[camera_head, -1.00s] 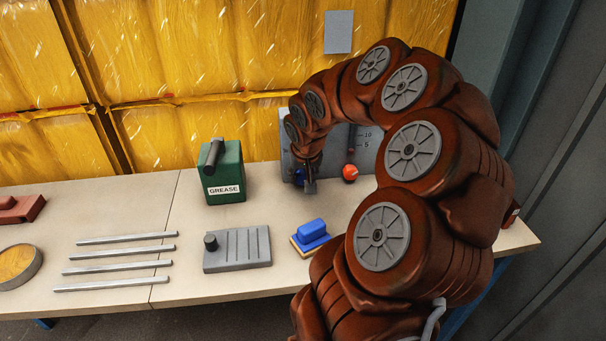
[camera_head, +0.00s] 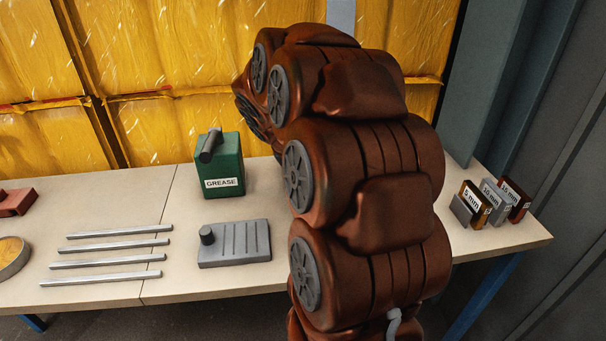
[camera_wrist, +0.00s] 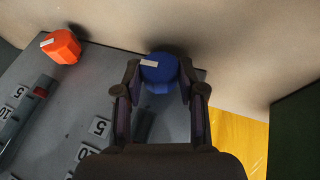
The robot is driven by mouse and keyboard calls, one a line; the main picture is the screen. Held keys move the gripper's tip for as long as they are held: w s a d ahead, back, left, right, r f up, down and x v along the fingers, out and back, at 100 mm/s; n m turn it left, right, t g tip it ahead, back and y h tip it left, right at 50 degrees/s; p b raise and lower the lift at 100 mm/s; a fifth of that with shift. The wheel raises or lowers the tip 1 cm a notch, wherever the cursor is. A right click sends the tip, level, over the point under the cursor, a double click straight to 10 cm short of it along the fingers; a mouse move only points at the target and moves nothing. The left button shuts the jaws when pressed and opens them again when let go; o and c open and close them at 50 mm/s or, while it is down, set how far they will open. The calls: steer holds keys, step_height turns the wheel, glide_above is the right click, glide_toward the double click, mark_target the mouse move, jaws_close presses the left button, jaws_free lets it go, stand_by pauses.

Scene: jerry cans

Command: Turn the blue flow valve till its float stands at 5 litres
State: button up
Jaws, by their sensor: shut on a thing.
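The blue flow valve (camera_wrist: 158,72) is a round blue knob with a pale pointer mark, at the top middle of the wrist view. My gripper (camera_wrist: 160,84) has one finger on each side of it and is shut on it. The grey panel (camera_wrist: 75,105) carries scales marked 5 and 10. The blue valve's float and most of its scale are hidden behind my gripper, so its level cannot be read. In the head view my arm covers the panel and the valve.
An orange-red valve (camera_wrist: 62,46) sits beside the blue one, with its own scale tube. A green grease can (camera_head: 220,165) stands on the bench left of my arm.

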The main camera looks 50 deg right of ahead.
steer(key=shift+w+f+g+h+b, duration=0.15)
steer(key=shift+g+h+b, duration=0.2)
steer(key=shift+b, duration=0.2)
steer(key=shift+a+r+g+h+b, duration=0.1)
steer(key=shift+r+g+h+b, duration=0.15)
steer(key=shift+h, duration=0.2)
steer(key=o, duration=1.1)
steer(key=shift+f, duration=0.1)
steer(key=shift+o, duration=0.2)
steer(key=v, duration=1.2)
